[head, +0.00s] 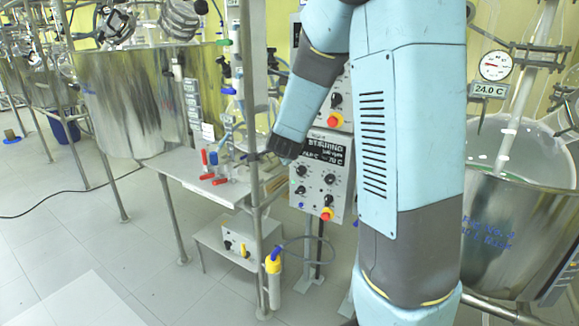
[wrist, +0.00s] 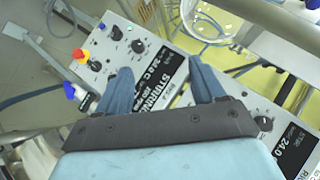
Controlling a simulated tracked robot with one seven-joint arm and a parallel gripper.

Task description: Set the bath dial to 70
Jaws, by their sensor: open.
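The control panel (head: 322,180) stands upright on a post in the head view, with several black knobs under dark "STIRRING" and temperature labels. The numbers on the labels are too small to read surely. In the wrist view the panel (wrist: 125,40) shows turned, with knobs (wrist: 137,46) near its upper part. I cannot tell which knob is the bath dial or where its pointer stands.
A red and yellow stop button (head: 326,214) sits low on the panel. A metal post (head: 254,110) rises near my gripper. A shelf (head: 190,165) with red and blue handled tools is at left. A second panel (wrist: 275,135) lies at right in the wrist view.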

